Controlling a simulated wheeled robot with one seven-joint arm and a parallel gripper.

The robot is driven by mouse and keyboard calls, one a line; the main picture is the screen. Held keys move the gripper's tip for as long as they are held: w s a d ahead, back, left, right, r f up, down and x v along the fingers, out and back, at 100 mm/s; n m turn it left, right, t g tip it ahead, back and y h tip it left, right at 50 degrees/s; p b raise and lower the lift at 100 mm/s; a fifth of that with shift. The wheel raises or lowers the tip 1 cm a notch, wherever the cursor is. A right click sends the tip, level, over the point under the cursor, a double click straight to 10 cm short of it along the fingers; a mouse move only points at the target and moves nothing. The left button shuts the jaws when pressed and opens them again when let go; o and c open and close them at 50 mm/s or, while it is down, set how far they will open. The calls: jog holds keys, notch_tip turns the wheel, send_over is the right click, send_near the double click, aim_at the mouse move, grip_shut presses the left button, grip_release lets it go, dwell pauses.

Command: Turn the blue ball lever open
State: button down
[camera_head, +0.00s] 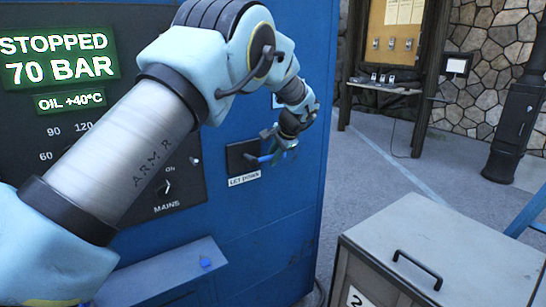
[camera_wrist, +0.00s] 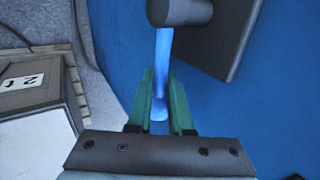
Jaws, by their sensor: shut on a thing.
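The blue lever (camera_wrist: 162,70) runs down from a dark round hub (camera_wrist: 180,12) in the wrist view. My gripper (camera_wrist: 161,95) has its two green fingers on either side of the lever's lower end, shut on it. In the head view my gripper (camera_head: 272,150) is at the dark plate (camera_head: 236,158) on the blue cabinet, above the label "LET DOWN" (camera_head: 244,177). Most of the lever is hidden there by my gripper and wrist.
The blue cabinet (camera_head: 262,235) has a panel reading "STOPPED 70 BAR" (camera_head: 60,58). A grey box with a black handle (camera_head: 418,268) stands at the lower right. A dark stove (camera_head: 515,125) and a wooden board (camera_head: 395,45) are farther back. Floor between is clear.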

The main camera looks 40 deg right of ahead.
jog(key=c, duration=0.8)
grip_release()
jog(key=shift+f, duration=0.1)
jog(key=shift+c, duration=0.2)
jog(key=b+v, duration=0.3)
jog(key=v, duration=0.7)
jog(key=shift+s+r, duration=0.15)
jog(key=shift+r, duration=0.2)
jog(key=shift+s+d, duration=0.1)
jog(key=shift+s, duration=0.05)
